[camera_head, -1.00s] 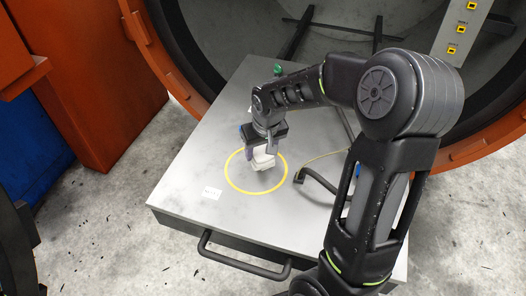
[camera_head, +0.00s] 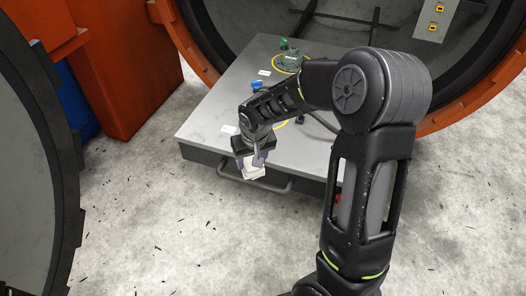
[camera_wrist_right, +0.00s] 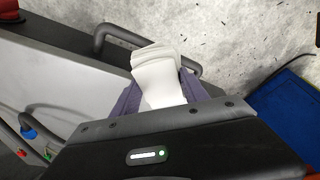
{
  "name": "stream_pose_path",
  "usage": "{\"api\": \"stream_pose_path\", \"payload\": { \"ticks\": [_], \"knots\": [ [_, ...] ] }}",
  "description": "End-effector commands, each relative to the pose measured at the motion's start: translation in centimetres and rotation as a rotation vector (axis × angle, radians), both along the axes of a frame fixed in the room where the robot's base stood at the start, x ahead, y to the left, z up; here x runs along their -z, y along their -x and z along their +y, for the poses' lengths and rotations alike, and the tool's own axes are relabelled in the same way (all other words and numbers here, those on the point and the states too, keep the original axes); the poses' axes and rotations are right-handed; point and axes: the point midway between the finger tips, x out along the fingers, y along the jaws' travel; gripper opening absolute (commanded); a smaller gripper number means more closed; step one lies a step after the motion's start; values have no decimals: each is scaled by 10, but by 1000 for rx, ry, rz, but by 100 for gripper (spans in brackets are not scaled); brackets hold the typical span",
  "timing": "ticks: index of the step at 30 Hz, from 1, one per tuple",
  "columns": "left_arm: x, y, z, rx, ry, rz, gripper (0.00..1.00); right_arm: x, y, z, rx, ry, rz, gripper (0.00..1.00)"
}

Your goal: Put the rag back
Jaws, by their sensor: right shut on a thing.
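The white rag (camera_head: 254,170) is between the fingers of my right gripper (camera_head: 252,160), which is shut on it. The gripper hangs just off the front edge of the grey metal table (camera_head: 205,125), near the handle bar. In the right wrist view the folded rag (camera_wrist_right: 158,78) sticks out between the purple-grey fingers, with the handle and floor behind it. My left gripper is not in view.
The table's front handle (camera_head: 275,186) juts out close to the rag. A green-topped fitting (camera_head: 288,58) and a blue-capped part (camera_head: 257,86) stand on the table. The large round press opening lies behind. Concrete floor in front is clear.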

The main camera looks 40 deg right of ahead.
Motion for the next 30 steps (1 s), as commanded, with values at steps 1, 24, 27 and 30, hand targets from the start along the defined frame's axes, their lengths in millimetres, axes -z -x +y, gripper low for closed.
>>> {"api": "stream_pose_path", "payload": {
  "ticks": [1,24,27,30],
  "knots": [
    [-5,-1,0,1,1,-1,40,5,-2,12,-17,0,5,7],
    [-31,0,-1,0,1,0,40,54,9,137,-278,-4,0,7],
    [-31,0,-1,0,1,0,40,54,9,137,-277,-4,0,7],
    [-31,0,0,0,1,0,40,54,9,137,-277,-4,0,7]
  ]
}}
